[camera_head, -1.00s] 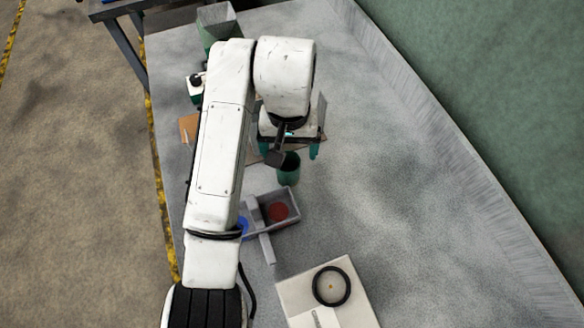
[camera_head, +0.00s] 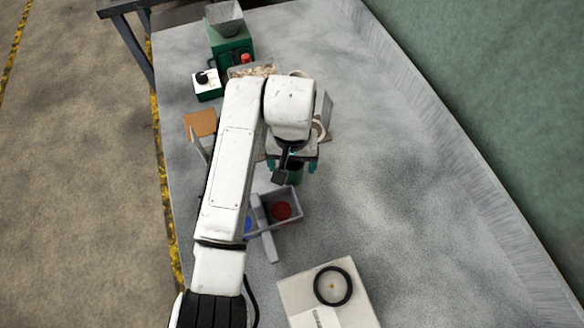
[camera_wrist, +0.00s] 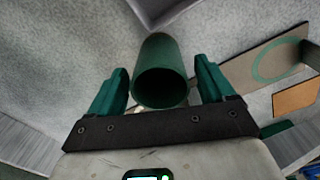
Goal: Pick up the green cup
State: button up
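The green cup (camera_wrist: 160,62) is a dark green open-topped cylinder. In the wrist view its round mouth faces the camera, between and slightly ahead of my gripper's two green fingers (camera_wrist: 160,84). There is a visible gap on each side, and neither finger appears to touch it. In the head view my gripper (camera_head: 292,166) is over the cup (camera_head: 296,174), which is largely hidden behind the gripper and wrist. My gripper is open and empty.
A grey divided tray (camera_head: 290,222) with a red and a blue round item stands close in front of the cup. A pale box (camera_head: 297,292) with a black ring is nearer. A green hopper machine (camera_head: 235,48) stands behind. The table's right side is clear.

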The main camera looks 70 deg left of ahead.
jog(key=c, duration=1)
jog(key=shift+o, duration=0.2)
jog(key=shift+r, duration=0.1)
